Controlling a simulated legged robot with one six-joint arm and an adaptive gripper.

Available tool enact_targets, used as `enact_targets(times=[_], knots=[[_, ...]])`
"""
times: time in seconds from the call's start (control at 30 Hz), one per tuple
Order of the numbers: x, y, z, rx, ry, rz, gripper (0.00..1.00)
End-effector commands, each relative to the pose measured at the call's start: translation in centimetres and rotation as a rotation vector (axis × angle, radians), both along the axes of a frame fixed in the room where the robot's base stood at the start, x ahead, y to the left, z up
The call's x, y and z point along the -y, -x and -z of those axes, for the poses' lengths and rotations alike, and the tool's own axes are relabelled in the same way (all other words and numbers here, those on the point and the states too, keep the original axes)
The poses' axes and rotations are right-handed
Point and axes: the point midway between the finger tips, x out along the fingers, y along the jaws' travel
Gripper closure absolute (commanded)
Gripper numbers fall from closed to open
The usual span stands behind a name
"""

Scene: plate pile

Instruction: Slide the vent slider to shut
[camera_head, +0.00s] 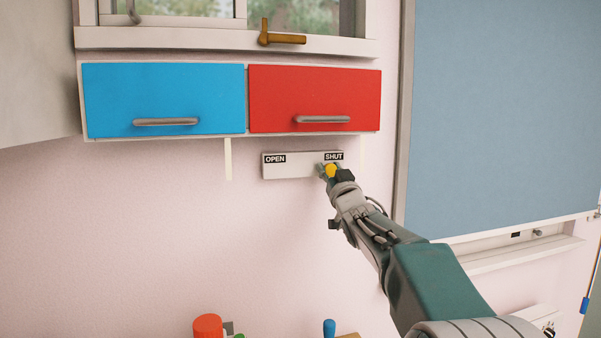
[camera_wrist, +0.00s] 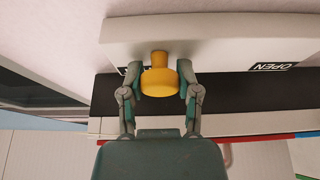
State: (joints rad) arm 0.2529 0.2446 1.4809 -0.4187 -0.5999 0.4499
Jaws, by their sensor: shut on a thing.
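The vent slider plate (camera_head: 290,166) is a pale panel on the pink wall, with an OPEN label at its left end and a SHUT label at its right end. Its yellow knob (camera_head: 331,170) is at the right end, just below the SHUT label. My gripper (camera_head: 328,172) is at the knob. In the wrist view my gripper (camera_wrist: 159,88) has a finger on each side of the yellow knob (camera_wrist: 159,80) and is shut on it. The plate (camera_wrist: 210,38) shows behind it with the OPEN label at the right; the SHUT label is mostly hidden by the knob and fingers.
A blue drawer (camera_head: 165,95) and a red drawer (camera_head: 315,90) with grey handles sit above the plate, under a window. A blue-grey panel (camera_head: 505,110) is at the right. A red-topped object (camera_head: 208,326) and a blue-handled one (camera_head: 329,328) stand at the bottom. The wall at left is clear.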

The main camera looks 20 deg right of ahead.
Motion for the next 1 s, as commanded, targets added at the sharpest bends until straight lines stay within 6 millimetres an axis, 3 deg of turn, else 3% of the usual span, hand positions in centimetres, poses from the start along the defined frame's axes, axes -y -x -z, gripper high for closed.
enact_targets(times=[0.13,0.47,0.5,0.57,0.6,1.0], knots=[[2.0,0.1,-0.2,0.004,0.001,0.0,1.0],[2.4,0.1,-0.3,0.004,-0.001,-0.001,1.0],[2.4,0.1,-0.3,0.004,-0.001,-0.001,0.53],[2.4,0.1,-0.3,0.004,-0.001,-0.001,0.26],[2.4,0.1,-0.3,0.004,-0.001,-0.001,0.21],[2.3,0.2,0.0,0.001,-0.001,-0.001,0.21]])
